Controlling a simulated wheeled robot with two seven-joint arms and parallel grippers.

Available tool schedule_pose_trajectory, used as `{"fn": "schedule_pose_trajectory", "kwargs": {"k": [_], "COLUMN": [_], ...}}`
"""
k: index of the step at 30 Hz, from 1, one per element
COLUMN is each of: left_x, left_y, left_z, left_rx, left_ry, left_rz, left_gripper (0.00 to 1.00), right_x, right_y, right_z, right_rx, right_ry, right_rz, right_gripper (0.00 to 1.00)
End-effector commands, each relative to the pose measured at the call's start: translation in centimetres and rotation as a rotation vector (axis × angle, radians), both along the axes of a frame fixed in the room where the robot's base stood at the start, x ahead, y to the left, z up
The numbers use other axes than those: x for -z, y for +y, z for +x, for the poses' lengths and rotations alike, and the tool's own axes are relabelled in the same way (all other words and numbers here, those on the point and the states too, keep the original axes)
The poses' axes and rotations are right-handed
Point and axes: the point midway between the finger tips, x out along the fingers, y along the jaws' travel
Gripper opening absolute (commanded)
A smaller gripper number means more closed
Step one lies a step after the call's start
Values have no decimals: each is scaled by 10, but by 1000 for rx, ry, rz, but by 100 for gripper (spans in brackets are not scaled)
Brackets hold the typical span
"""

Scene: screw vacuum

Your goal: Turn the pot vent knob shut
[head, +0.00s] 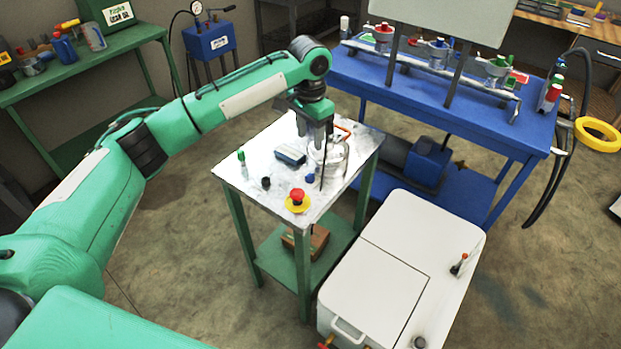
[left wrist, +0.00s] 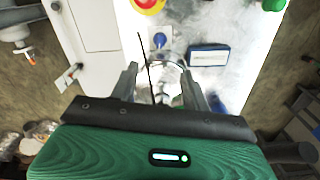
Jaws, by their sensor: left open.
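The pot (head: 337,161) is a clear or shiny round vessel near the back right corner of the small table. My left gripper (head: 318,140) points down over it, open. In the left wrist view the left gripper (left wrist: 160,69) has its two fingers apart, on either side of part of the pot (left wrist: 170,58). I cannot tell whether they touch it. A small round blue piece (head: 310,178) is in front of the pot, and it also shows in the left wrist view (left wrist: 160,41). I cannot make out the vent knob for certain; the gripper hides part of the pot top.
A red and yellow button (head: 298,201), a dark blue box (head: 290,156) and a green-capped bottle (head: 241,158) stand on the small table (head: 262,142). A white cabinet (head: 400,240) is close at front right. A blue bench (head: 490,125) stands behind.

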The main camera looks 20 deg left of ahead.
Motion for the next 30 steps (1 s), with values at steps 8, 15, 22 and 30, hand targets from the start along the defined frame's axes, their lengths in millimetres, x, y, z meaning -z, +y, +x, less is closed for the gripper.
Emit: {"fn": "schedule_pose_trajectory", "kwargs": {"k": [8, 15, 22, 30], "left_x": [55, 102, 125, 128], "left_y": [1, 1, 0, 0], "left_z": [-1, -1, -1, -1], "left_rx": [-2, -3, -2, -3], "left_ry": [4, 3, 0, 0], "left_rz": [3, 3, 1, 1], "left_gripper": [47, 47, 47, 47], "right_x": [-2, -2, -2, -2], "right_y": [0, -1, -1, -1], "right_z": [-3, -6, -7, -6], "right_rx": [-1, -1, -2, -2], "right_ry": [3, 6, 6, 3], "right_rz": [-1, -1, -2, -1], "right_gripper": [37, 37, 37, 37]}}
